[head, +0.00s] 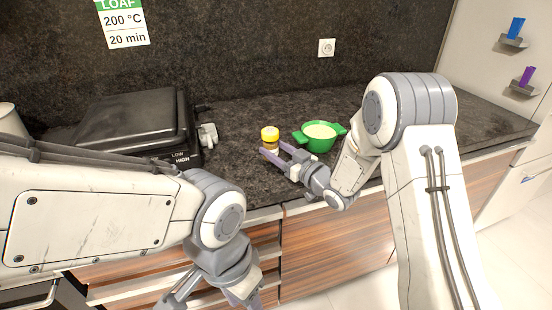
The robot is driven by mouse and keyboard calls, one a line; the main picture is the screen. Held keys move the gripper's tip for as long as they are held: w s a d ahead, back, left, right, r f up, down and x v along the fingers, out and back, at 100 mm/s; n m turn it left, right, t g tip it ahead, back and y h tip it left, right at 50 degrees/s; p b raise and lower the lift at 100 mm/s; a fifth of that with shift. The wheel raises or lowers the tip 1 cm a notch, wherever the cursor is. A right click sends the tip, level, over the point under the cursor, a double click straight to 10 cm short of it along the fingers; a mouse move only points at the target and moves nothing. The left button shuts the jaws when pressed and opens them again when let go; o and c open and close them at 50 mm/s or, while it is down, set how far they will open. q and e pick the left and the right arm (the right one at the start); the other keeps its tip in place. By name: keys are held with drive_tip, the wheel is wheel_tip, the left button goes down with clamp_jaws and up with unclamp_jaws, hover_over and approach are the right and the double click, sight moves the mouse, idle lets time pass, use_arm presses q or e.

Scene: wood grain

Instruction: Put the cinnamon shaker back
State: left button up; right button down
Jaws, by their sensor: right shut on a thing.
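The cinnamon shaker, a small jar with a yellow lid (270,134), is upright at the counter's front part, left of a green bowl. My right gripper (272,149) reaches in from the right and is shut on the shaker, its purple-grey fingers around the jar's lower part. Whether the jar touches the counter is hard to tell. My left gripper (240,296) hangs low in front of the cabinet doors, partly cut off by the lower edge, so its jaws cannot be read.
A green two-handled bowl (318,143) with pale contents stands just right of the shaker. A black grill (125,125) with LOW and HIGH marks fills the left of the dark counter (235,120). Small wall shelves at right hold a blue thing (516,28) and a purple thing (526,76).

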wheel_tip(320, 180, down, 3)
drive_tip(key=shift+f, duration=0.1)
drive_tip(key=shift+f, duration=0.1)
drive_tip(key=shift+c, duration=1)
unclamp_jaws()
